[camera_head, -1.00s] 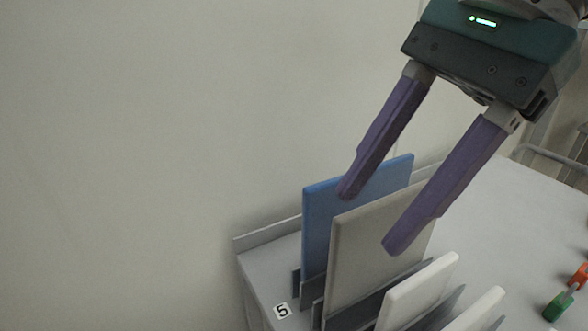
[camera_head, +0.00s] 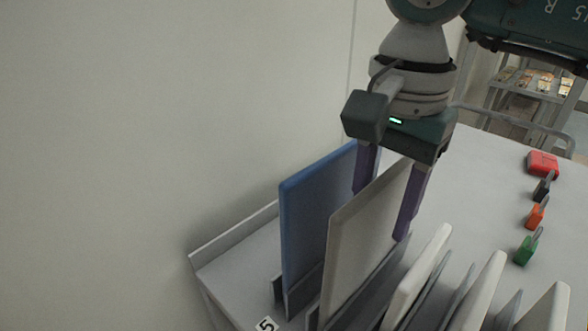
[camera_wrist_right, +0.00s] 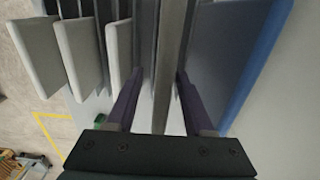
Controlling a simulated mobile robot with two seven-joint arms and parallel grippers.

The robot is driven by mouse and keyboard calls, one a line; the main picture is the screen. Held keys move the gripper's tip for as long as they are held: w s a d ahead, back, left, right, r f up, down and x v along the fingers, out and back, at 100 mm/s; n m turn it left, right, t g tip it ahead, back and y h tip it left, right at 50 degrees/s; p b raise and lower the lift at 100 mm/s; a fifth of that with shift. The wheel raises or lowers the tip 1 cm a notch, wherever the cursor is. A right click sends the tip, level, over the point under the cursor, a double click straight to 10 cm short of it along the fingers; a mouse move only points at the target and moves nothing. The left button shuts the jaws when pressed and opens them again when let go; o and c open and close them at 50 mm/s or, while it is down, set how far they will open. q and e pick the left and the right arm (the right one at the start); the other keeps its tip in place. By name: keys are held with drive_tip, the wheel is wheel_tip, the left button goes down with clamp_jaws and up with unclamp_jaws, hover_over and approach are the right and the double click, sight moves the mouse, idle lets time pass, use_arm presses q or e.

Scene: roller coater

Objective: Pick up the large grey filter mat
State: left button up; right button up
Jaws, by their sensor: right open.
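The large grey filter mat (camera_head: 362,240) stands upright in a slotted rack on the table, just right of a large blue mat (camera_head: 312,225). My right gripper (camera_head: 385,212) reaches down from above, open, with one purple finger on each side of the grey mat near its far upper part. In the right wrist view the grey mat (camera_wrist_right: 168,65) shows edge-on between the two fingers (camera_wrist_right: 156,90), with a gap on both sides. The finger on the blue side is partly hidden behind the grey mat in the head view. My left gripper is not in view.
Several smaller white mats (camera_head: 416,277) stand in the rack to the right. The blue mat is close beside the left finger. A wall is at the left.

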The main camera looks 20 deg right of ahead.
drive_tip(key=shift+f, duration=0.6)
clamp_jaws()
idle(1.0)
